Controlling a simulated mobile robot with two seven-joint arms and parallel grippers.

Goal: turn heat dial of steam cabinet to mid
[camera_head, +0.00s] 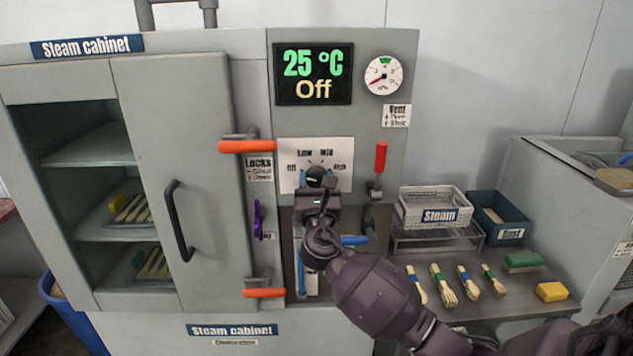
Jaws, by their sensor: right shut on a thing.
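The steam cabinet (250,100) is a grey metal cabinet with a control panel on its right part. Its display (313,74) reads 25 °C and Off. The heat dial (315,174) is a black knob on a white plate (340,150); the marks Low and Mid show above it. My right gripper (317,188) is shut on the heat dial and hides its lower part. I cannot tell exactly where the dial points. My left gripper is not in view.
Orange lock handles (246,146) and a red vent lever (380,158) flank the dial. A steam basket (433,207), a blue bin (497,218), and several wooden utensils (443,286) are at right. A cabinet door (165,120) stands with a black handle (179,222).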

